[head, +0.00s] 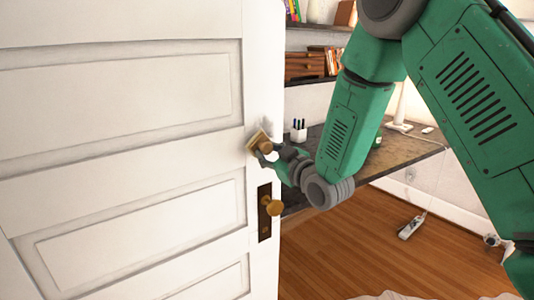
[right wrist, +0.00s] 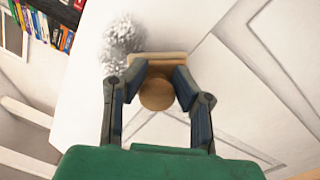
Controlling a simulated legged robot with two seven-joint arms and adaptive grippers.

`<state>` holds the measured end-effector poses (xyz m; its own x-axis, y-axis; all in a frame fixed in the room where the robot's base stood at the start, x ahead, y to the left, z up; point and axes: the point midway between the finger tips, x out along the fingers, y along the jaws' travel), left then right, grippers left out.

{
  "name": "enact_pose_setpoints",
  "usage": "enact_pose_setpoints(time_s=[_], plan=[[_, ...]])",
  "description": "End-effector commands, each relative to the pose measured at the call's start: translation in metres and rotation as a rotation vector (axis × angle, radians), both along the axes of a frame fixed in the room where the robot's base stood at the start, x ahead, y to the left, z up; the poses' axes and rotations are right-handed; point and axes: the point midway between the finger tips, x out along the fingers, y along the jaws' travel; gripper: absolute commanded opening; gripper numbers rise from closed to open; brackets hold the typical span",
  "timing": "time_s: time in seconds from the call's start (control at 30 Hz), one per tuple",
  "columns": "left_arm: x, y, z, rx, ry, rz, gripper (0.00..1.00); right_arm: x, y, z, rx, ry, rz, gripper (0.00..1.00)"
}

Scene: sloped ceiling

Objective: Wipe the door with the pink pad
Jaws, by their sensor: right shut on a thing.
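The white panelled door (head: 120,130) fills the left of the head view; its pale surface also shows in the right wrist view (right wrist: 220,100). A grey speckled smudge (right wrist: 122,45) is on the door near its edge. My right gripper (head: 266,150) is shut on the pad (head: 258,141), which looks tan rather than pink. In the right wrist view the fingers close around the pad's round brown knob (right wrist: 157,93). The pad is at the door face, overlapping the smudge's lower right side there; I cannot tell whether it touches. My left gripper is out of view.
A brass doorknob (head: 273,207) on a dark plate sticks out just below the right gripper. Behind the door edge are a desk (head: 395,150) with a pen cup (head: 298,131), and shelves with books (head: 305,66). A power strip (head: 411,227) lies on the wooden floor (head: 350,250).

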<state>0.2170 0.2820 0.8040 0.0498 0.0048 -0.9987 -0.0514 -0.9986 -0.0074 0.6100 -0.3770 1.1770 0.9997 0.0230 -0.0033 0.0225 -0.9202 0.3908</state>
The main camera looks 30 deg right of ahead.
Motion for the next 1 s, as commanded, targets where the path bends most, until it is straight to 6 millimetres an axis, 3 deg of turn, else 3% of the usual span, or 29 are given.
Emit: enact_pose_setpoints(time_s=[1.0], plan=[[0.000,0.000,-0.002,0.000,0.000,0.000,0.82,0.016,0.001,0.001,0.000,-0.002,0.000,0.00]])
